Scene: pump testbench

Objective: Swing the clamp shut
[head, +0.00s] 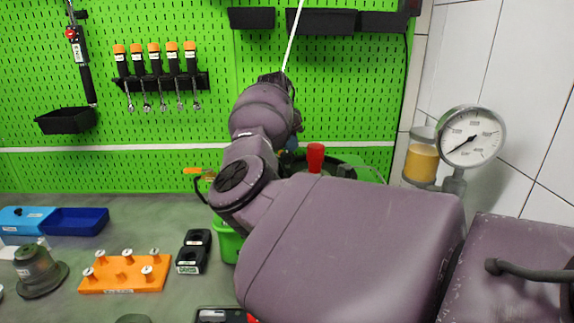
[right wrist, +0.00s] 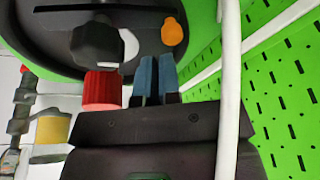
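My right arm covers the middle of the head view and hides most of the pump station behind it. A red handle (head: 315,157) stands up beside my wrist, over a dark round part with a green rim. In the right wrist view a red cylindrical grip (right wrist: 102,92) is left of my right gripper (right wrist: 156,76), below a black knob (right wrist: 97,42). The two blue fingers point at the dark round face, close together with a narrow gap and nothing seen between them. They appear apart from the red grip. I cannot tell which part is the clamp. My left gripper is not in view.
A pressure gauge (head: 472,137) and a yellow-filled cup (head: 421,163) stand at the right. An orange tray (head: 124,273) with several metal pins, black blocks (head: 192,259) and blue bins (head: 75,221) are on the left bench. A white tube (right wrist: 229,90) passes right of my gripper.

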